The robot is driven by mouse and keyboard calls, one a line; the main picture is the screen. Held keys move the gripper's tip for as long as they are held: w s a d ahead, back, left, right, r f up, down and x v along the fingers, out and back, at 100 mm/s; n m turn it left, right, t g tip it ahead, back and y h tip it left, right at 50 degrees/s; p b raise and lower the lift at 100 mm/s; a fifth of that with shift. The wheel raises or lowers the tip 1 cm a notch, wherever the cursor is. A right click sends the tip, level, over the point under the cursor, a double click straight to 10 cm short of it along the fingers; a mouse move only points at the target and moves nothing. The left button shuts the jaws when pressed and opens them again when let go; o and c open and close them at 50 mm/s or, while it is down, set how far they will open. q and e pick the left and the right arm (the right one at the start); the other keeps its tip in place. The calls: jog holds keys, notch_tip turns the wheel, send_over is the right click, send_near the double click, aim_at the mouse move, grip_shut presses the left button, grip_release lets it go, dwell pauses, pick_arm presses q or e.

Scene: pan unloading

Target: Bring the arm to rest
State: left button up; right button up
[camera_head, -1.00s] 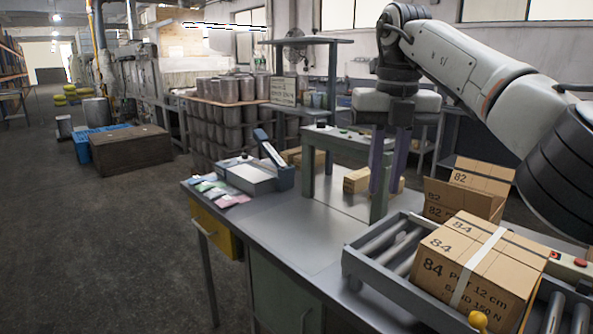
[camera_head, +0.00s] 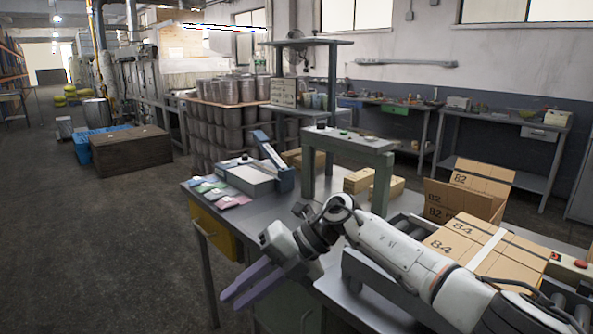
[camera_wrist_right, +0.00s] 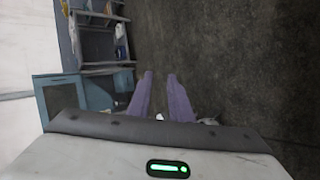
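My right gripper (camera_head: 229,299) has two purple fingers and hangs at the front edge of the metal workbench (camera_head: 290,237) in the head view, pointing down and to the left. In the right wrist view the fingers (camera_wrist_right: 160,75) stand apart with only dark floor between them, so it is open and empty. My right arm stretches in low from the lower right, in front of a taped carton marked 84 (camera_head: 467,240) and covering part of it. My left gripper does not show.
The 84 carton sits on a roller conveyor (camera_head: 352,262). Behind it is an open carton marked 82 (camera_head: 438,197). A green-grey stand (camera_head: 345,147), small boxes (camera_head: 358,180) and a grey-blue device (camera_head: 252,176) are on the bench. Open floor lies to the left.

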jog(key=s+a+f+m+t+y, duration=0.2)
jog(key=s+a+m+t+y, duration=0.3)
jog(key=m+y, duration=0.35)
jog(key=s+d+f+m+t+h, duration=0.3)
jog(key=d+f+m+t+h, duration=0.85)
jog(key=d+f+m, duration=0.85)
jog(key=s+d+f+m+g+h, duration=0.2)
jog(key=s+d+f+m+g, duration=0.1)
jog(key=s, duration=0.7)
jog(key=s+d+f+m+g+h, duration=0.2)
jog(key=s+d+f+m, duration=0.3)
jog(key=s+d+f, duration=0.3)
jog(key=shift+s+d+g+h, duration=0.4)
jog(key=shift+s+d+g, duration=0.05)
jog(key=shift+s, duration=0.5)
